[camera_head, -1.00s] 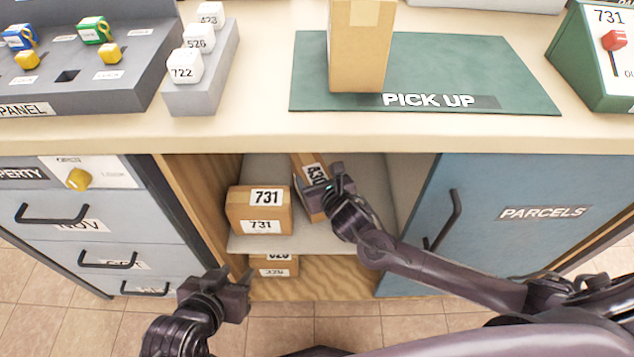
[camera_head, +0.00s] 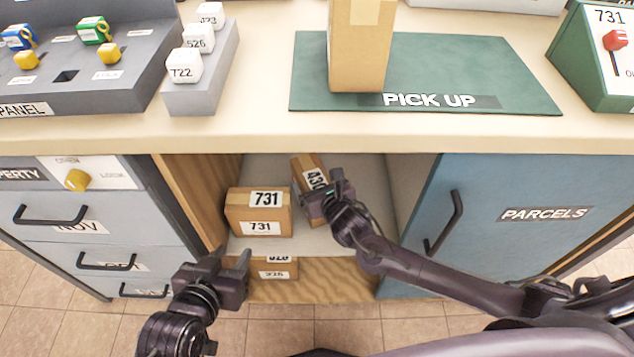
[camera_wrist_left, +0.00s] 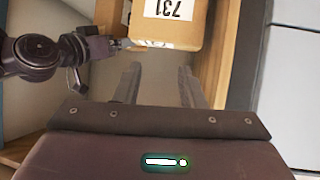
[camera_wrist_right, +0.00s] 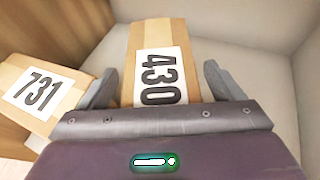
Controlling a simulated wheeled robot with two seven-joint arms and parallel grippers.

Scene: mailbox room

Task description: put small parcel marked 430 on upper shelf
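The small parcel marked 430 (camera_head: 307,171) stands, slightly turned, on the upper shelf (camera_head: 305,241) of the open cabinet, right of the parcel marked 731 (camera_head: 258,213). In the right wrist view, parcel 430 (camera_wrist_right: 155,55) lies between my right gripper's fingers. My right gripper (camera_head: 322,200) is open; its left finger is close to the parcel and a gap shows at its right finger (camera_wrist_right: 222,80). My left gripper (camera_head: 238,270) is open and empty, low in front of the cabinet's left side; its spread fingers show in the left wrist view (camera_wrist_left: 158,85).
Another parcel (camera_head: 277,268) sits on the level below. The blue PARCELS door (camera_head: 510,240) is at the right, drawers (camera_head: 75,235) at the left. The counter (camera_head: 260,130) overhangs the cabinet and holds a tall box (camera_head: 358,50) on the green PICK UP mat (camera_head: 480,65).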

